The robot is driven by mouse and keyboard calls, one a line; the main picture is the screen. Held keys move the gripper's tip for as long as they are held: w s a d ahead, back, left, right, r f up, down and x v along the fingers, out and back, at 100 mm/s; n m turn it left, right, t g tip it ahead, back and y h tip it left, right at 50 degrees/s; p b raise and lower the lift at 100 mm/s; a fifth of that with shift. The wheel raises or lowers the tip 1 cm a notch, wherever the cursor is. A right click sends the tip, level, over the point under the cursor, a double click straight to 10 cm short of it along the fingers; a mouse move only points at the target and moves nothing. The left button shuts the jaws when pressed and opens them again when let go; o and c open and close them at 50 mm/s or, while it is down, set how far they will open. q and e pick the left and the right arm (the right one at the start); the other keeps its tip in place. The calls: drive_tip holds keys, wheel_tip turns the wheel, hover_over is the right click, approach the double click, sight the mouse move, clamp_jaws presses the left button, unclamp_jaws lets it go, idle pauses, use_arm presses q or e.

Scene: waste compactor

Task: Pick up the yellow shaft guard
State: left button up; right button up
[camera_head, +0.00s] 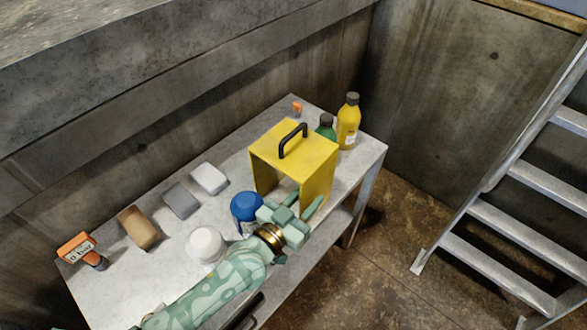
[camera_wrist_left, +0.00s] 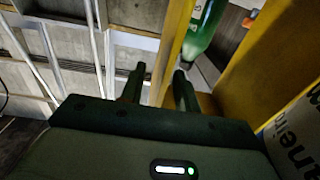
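The yellow shaft guard (camera_head: 318,165) stands upright on the metal table, an open-fronted box shape with a black handle (camera_head: 293,140) on top. My left gripper (camera_head: 300,203) is just in front of its lower open side. In the left wrist view the two dark fingers (camera_wrist_left: 158,82) are apart with nothing clamped between them. A yellow upright of the guard (camera_wrist_left: 172,45) shows just beyond the gap. I cannot tell whether the fingers touch it. My right gripper is not in view.
A blue container (camera_head: 245,206) and a white one (camera_head: 205,245) stand beside my left arm. A yellow bottle (camera_head: 348,122) and a green bottle (camera_head: 326,126) stand behind the guard. Several blocks and an orange device (camera_head: 78,248) lie left. Metal stairs (camera_head: 510,235) are at right.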

sight(314, 191)
use_arm(q)
drive_tip(key=x, duration=0.3)
drive_tip(key=shift+w+f, duration=0.1)
drive_tip(key=shift+f, duration=0.1)
drive_tip(key=shift+r, duration=0.1)
clamp_jaws()
idle(1.0)
drive_tip(key=shift+r, duration=0.15)
